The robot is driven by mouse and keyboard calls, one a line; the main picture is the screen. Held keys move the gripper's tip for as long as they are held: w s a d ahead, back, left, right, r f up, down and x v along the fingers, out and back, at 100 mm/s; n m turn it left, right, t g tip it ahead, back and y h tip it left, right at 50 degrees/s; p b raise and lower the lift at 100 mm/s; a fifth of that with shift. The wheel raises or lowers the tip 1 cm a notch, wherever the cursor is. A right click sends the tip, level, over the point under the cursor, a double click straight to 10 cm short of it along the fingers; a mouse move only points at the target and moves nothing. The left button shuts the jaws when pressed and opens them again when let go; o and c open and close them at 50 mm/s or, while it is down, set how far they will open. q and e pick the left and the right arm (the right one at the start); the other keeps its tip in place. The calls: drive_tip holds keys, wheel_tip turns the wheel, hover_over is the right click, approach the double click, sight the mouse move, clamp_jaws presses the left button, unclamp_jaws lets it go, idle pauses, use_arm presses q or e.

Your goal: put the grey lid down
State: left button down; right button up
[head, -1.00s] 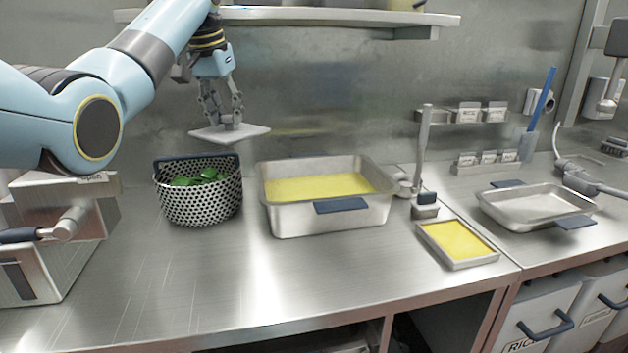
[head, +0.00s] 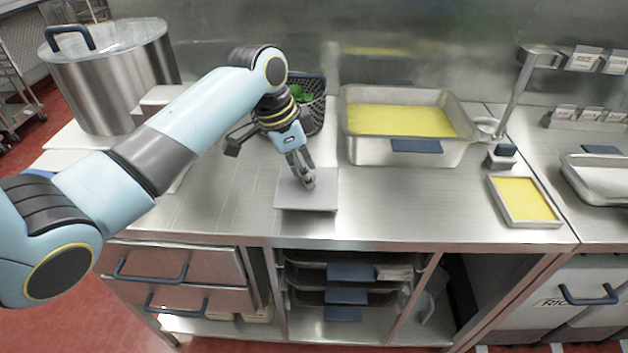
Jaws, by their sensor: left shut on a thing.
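The grey lid (head: 322,197) is a flat square plate near the front of the steel counter, in front of the perforated basket. My left gripper (head: 306,184) points down over the lid and is shut on it at its top. The lid looks level and is at or just above the counter; I cannot tell whether it touches. My right gripper is not in view.
The perforated basket (head: 313,112) with green contents stands behind my left gripper. A deep pan (head: 400,152) of yellow contents is to the right, then a small yellow tray (head: 546,221). A large pot (head: 108,88) stands at left. The counter (head: 420,205) is clear right of the lid.

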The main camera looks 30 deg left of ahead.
sight(304, 186)
use_arm(q)
wheel_tip(304, 186, down, 5)
drive_tip(key=shift+f, duration=0.1)
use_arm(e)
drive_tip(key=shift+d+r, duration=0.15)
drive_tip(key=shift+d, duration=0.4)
use_arm(q)
drive_tip(key=c, duration=1)
unclamp_jaws()
drive_tip(key=shift+o, duration=0.2)
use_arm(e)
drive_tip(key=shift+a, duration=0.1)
use_arm(q)
drive_tip(key=shift+r, duration=0.2)
drive_tip(key=v, duration=1.1)
drive_tip(key=shift+r, duration=0.35)
